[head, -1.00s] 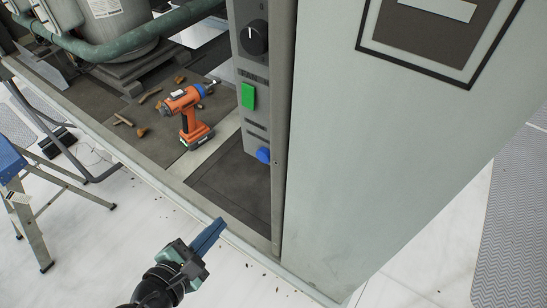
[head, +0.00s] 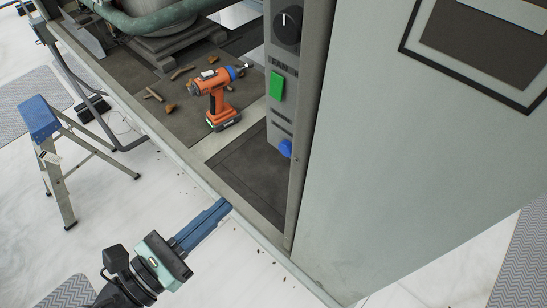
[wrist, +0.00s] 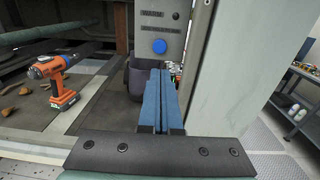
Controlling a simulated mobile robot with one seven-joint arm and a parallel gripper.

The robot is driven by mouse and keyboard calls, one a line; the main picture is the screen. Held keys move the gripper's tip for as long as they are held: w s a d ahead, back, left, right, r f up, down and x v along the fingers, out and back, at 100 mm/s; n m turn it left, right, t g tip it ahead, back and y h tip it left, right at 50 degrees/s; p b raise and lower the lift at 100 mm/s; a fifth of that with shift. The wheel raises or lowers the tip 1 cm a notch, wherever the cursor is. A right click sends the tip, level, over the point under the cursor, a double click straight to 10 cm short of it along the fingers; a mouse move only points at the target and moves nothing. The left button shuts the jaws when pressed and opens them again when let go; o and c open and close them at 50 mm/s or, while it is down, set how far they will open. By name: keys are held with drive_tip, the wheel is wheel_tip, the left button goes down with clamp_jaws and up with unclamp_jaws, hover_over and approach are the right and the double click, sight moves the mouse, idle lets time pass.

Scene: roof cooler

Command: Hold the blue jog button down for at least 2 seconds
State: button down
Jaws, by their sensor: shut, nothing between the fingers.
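The blue jog button (head: 285,148) is a round cap low on the grey control panel (head: 283,112), below a green rocker switch (head: 277,86) and a black dial (head: 288,26). The button also shows in the wrist view (wrist: 159,46), facing the camera, just above my fingertips in the picture. My gripper (head: 226,205) is shut and empty, its blue fingers together. It points toward the cabinet opening and is apart from the button, outside the cabinet's front edge. In the wrist view the fingers (wrist: 160,76) point forward below the button.
An orange drill (head: 215,95) stands on the cabinet floor, left of the panel, with brown debris around it. The cabinet's pale outer panel (head: 400,160) rises close at right. A stepladder (head: 55,150) stands at left. A shelf (wrist: 299,105) with bottles is at far right.

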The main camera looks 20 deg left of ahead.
sight(285, 151)
drive_tip(key=p+x, duration=0.4)
drive_tip(key=x, duration=0.9)
drive_tip(key=shift+w+d, duration=0.15)
drive_tip(key=shift+w, duration=0.2)
